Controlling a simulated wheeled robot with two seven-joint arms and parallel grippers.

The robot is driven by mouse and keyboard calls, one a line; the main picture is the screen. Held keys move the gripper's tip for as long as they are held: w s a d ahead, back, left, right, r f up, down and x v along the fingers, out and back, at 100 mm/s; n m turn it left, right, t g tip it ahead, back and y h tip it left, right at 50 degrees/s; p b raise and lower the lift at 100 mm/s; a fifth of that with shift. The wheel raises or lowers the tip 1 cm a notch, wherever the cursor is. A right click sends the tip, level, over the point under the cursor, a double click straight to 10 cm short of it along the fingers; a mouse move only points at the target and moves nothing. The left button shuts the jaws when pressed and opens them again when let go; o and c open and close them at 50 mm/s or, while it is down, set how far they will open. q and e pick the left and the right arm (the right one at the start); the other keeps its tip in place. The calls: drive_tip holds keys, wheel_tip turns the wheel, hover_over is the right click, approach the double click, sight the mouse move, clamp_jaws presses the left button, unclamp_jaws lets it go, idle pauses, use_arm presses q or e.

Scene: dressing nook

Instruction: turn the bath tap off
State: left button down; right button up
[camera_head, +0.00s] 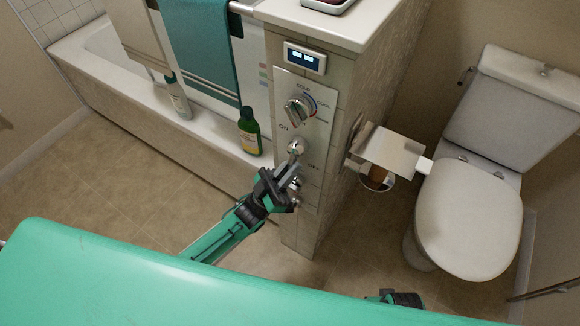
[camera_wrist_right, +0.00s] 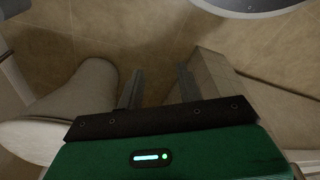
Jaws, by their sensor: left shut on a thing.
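The bath tap's metal lever (camera_head: 296,148) sits on a pale control panel (camera_head: 318,108) on the end of a tiled half wall. The panel carries ON to the upper left of the lever and what looks like OFF to its lower right. My left gripper (camera_head: 289,166) reaches up from the lower left and is shut on the lever, covering part of it. A round temperature dial (camera_head: 298,109) is above the lever. In the right wrist view my right gripper (camera_wrist_right: 158,88) is open and empty above the floor.
The bathtub (camera_head: 205,128) runs left of the wall, with a green bottle (camera_head: 249,133) and a pale bottle (camera_head: 178,98) on its edge. A teal towel (camera_head: 202,50) hangs above. A paper holder (camera_head: 388,151) and toilet (camera_head: 470,220) stand right. Floor shows at left.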

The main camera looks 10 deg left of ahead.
use_arm(q)
drive_tip(key=c, duration=1.5)
unclamp_jaws()
drive_tip(key=shift+o, duration=0.2)
